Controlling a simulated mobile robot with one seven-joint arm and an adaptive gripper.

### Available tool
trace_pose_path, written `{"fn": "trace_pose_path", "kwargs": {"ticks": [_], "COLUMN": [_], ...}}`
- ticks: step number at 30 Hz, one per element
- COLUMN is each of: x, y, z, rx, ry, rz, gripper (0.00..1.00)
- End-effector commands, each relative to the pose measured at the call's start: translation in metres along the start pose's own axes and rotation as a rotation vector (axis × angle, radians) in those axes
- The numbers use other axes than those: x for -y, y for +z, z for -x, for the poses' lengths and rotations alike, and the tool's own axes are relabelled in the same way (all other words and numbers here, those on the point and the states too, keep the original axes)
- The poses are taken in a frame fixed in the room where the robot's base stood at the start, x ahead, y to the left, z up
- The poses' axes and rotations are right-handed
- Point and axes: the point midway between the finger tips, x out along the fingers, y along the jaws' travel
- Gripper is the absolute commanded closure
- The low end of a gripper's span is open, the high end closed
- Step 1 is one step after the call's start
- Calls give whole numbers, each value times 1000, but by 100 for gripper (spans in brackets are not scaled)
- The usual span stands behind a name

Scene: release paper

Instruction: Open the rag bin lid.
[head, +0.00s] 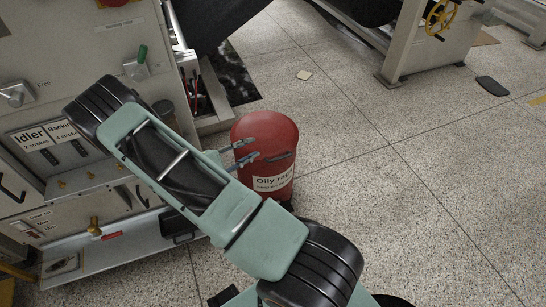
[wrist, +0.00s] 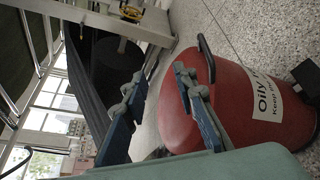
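The red rag bin (head: 267,187) stands on the floor, with a white "Oily rags" label on its side. Its red lid (head: 272,124) looks closed in the head view. A black handle (wrist: 206,57) stands out from the lid in the wrist view, to the right of my fingers. My gripper (head: 258,150) is over the bin's near left part, its fingers spread with a clear gap and nothing between them. In the wrist view, one finger of my gripper (wrist: 158,80) overlaps the red lid and the other is left of it. I cannot tell whether a finger touches the lid.
A machine cabinet (head: 85,60) with knobs, levers and labels stands close on the left. A low grey ledge (head: 120,245) runs along its foot. Another machine with a yellow handwheel (head: 440,17) is at the back right. Speckled floor (head: 420,180) right of the bin is clear.

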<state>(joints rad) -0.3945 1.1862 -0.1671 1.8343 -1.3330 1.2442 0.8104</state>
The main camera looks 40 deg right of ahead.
Motion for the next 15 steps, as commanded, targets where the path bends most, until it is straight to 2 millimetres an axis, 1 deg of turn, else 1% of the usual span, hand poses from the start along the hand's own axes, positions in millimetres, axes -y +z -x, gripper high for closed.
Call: {"fn": "trace_pose_path", "kwargs": {"ticks": [1,3,6,9,11,14,15], "x": [24,48,71,81,84,86,86], "y": [-2,-2,-2,-2,-2,-1,-1], "z": [-7,-14,-19,-23,-27,-39,-46], "rx": [10,20,28,33,34,37,36], "ry": [-11,-23,-34,-40,-42,-43,-43], "rz": [-3,-19,-34,-44,-46,-47,-46], "gripper": [74,74,74,74,74,74,74]}}
